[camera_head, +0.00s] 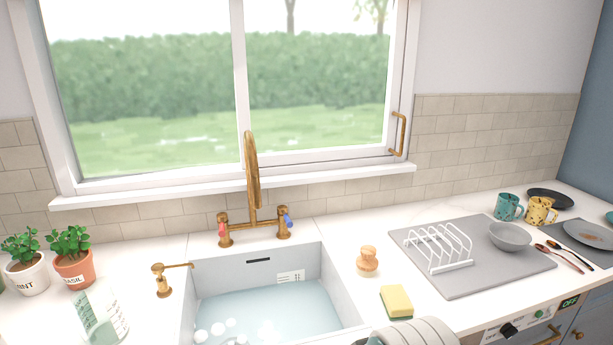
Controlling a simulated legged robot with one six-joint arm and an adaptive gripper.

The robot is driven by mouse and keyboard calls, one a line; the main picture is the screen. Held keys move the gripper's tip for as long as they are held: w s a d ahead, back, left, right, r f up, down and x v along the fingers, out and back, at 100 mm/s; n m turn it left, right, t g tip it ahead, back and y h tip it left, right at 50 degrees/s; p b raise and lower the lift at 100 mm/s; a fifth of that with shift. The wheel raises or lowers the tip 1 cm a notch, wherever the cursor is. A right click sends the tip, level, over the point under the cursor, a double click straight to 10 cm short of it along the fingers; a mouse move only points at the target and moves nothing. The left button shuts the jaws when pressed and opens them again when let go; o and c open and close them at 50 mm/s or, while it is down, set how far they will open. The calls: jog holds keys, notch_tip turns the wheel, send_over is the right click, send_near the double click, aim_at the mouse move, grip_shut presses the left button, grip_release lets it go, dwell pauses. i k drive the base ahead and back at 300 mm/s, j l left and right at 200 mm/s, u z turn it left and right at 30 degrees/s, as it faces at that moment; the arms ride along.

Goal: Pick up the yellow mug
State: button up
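The yellow mug (538,211) has dark speckles and stands upright on the counter at the right, behind the grey mat. A teal mug (506,206) stands close beside it on the left. A dark plate (551,197) lies behind the yellow mug. My gripper is not in view, so I cannot see whether it is open or shut.
The grey mat (450,254) holds a white rack (437,246) and a grey bowl (510,237). Utensils (564,256) lie at its right. The sink (343,308) holds water. A brush (367,261) and sponge (396,301) stand nearby. A ribbed pale object (420,333) shows at the bottom edge.

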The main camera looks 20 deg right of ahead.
aim_at(538, 208)
jog(key=i+l, duration=0.1)
jog(key=l, duration=2.35)
jog(key=i+l, duration=0.15)
jog(key=l, duration=1.05)
jog(key=i+l, duration=0.1)
jog(key=l, duration=1.1)
